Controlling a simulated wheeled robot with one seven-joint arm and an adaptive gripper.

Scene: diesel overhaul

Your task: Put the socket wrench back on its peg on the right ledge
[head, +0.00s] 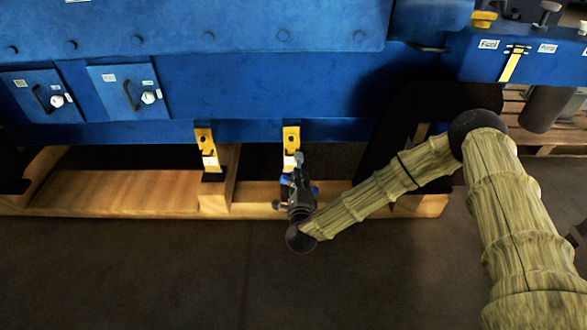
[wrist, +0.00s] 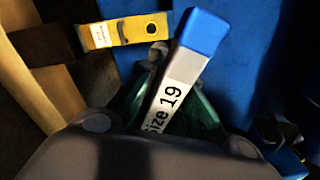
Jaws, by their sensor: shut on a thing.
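In the wrist view a flat bar with a blue end and a white "Size 19" label (wrist: 170,100) lies between my fingers; I take it to be the socket wrench. My gripper (wrist: 165,110) is shut on it. The bar slants up and right, and its lower part is hidden by the gripper.
Yellow brackets (head: 291,138) (head: 204,140) hang from the engine's lower edge; one shows close in the wrist view (wrist: 126,31). A wooden beam (head: 120,190) lies below. A yellow strip (head: 514,64) is on the right ledge's front. The floor in front is clear.

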